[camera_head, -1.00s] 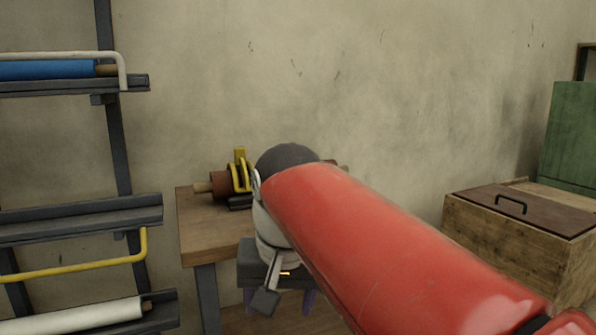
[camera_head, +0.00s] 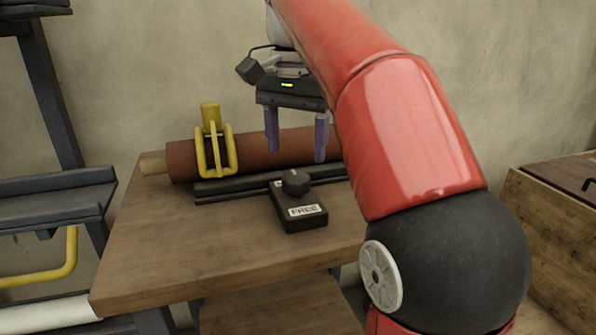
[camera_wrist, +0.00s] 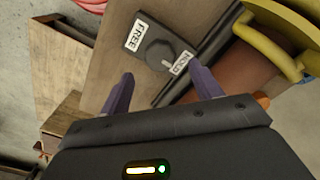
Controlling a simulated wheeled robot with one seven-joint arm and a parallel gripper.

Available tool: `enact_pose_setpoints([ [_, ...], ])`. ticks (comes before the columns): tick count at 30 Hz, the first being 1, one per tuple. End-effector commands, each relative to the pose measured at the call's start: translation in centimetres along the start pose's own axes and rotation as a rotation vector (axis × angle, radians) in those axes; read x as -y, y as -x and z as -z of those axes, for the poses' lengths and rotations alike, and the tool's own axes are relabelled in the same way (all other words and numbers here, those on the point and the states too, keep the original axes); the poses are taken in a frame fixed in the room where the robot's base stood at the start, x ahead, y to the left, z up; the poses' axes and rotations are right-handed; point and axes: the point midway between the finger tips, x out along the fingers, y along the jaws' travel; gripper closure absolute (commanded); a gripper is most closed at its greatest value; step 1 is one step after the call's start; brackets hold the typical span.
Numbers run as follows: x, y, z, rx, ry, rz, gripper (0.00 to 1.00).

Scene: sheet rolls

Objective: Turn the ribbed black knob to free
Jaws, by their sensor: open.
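The black knob (camera_head: 296,182) stands on a small dark box (camera_head: 301,222) on the wooden table. A white FREE label (camera_head: 304,211) is at the box's near end; another white label is partly hidden behind the knob. The wrist view shows the knob (camera_wrist: 160,53), the FREE label (camera_wrist: 136,36) on one side and the second label (camera_wrist: 181,63), hard to read, on the other. The knob's ribs and exact pointing are too small to tell. My gripper (camera_head: 296,157) is open and empty, its purple fingers pointing down above the knob, apart from it. The fingers also show in the wrist view (camera_wrist: 161,78).
A brown roll (camera_head: 265,152) lies behind the box with a yellow clamp (camera_head: 216,150) around its left part. A dark rail (camera_head: 225,187) runs in front of it. The table's (camera_head: 170,250) front left is clear. A rack (camera_head: 60,205) stands left, a wooden crate (camera_head: 550,215) right.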

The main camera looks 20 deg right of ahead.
Motion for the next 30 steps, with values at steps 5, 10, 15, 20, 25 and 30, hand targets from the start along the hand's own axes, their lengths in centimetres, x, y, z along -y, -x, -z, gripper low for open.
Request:
enact_pose_setpoints([
  [5,-0.1,-3.3,0.0,0.001,0.0,-0.001,0.36],
  [10,-0.1,-4.8,0.0,0.0,0.0,0.0,0.36],
  [15,0.0,-5.2,0.0,0.0,0.001,0.0,0.36],
  [20,0.0,-5.1,0.0,0.0,0.001,0.0,0.36],
  [25,0.0,-5.1,0.0,0.0,0.001,0.0,0.59],
  [30,0.0,-5.1,0.0,0.0,0.001,0.0,0.81],
])
